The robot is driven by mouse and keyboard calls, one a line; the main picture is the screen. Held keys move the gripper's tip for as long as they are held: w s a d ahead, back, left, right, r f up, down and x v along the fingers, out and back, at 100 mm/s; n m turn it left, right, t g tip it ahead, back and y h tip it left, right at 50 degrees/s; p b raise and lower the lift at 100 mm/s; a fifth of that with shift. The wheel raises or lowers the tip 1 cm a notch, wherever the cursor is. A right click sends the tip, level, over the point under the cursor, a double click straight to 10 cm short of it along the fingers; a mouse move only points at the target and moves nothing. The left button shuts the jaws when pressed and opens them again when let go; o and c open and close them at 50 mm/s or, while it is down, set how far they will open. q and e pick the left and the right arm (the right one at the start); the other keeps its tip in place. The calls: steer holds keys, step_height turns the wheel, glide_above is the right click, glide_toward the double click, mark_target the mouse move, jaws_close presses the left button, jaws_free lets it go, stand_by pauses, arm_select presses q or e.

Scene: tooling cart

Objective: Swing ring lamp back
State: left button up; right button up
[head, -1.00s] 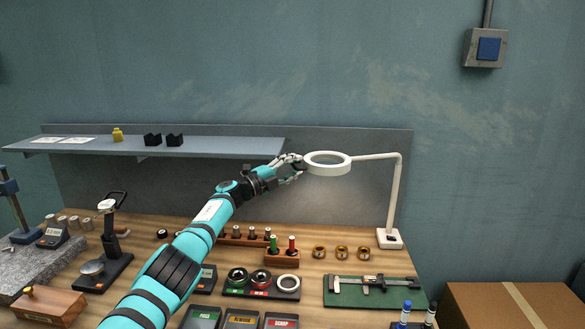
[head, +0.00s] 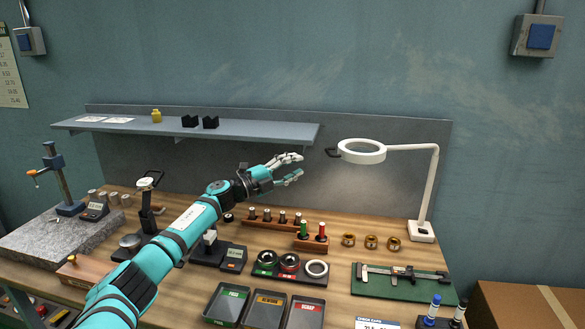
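The white ring lamp (head: 362,152) is at the right of the bench in the head view. Its ring hangs level over the bench, on an arm that runs right to an upright post (head: 430,190) and a white base (head: 421,231). A small dark handle (head: 332,152) sticks out from the ring's left side. My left gripper (head: 297,167) is left of the handle, with a clear gap between them. Its fingers are spread open and hold nothing. My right gripper is not in view.
A grey shelf (head: 250,131) runs behind my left arm. Below stand red and green handled gauges (head: 312,236), brass rings (head: 371,242), a caliper on a green mat (head: 400,286) and sorting trays (head: 265,309). A cardboard box (head: 520,304) is at right.

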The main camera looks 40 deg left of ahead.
arm_select(q)
steer(key=shift+c, duration=0.7)
steer(key=shift+w+d+r, duration=0.1)
steer(key=shift+d+r, duration=0.05)
steer(key=shift+d, duration=0.15)
steer(key=shift+c, duration=1)
steer(key=d, duration=0.1)
steer(key=w+d+r+t+y+b, duration=0.1)
steer(key=d, duration=0.1)
steer(key=d+r+n+t+y, duration=0.1)
steer(key=shift+w+d+r, duration=0.1)
steer(key=shift+w+d, duration=0.05)
steer(key=shift+w, duration=0.05)
jaws_close()
steer(key=s+d+f+n+g+y+b, duration=0.1)
steer(key=s+d+y+b, duration=0.15)
steer(key=d, duration=0.55)
steer(key=s+d+f+n+g+y+b, duration=0.1)
steer(key=s+d+n+g+y, duration=0.15)
steer(key=d, duration=0.55)
steer(key=w+a+p, duration=0.3)
steer(key=w+p, duration=0.1)
steer(key=w, duration=0.9)
steer(key=shift+f+m+t, duration=0.15)
steer(key=shift+m+t, duration=0.3)
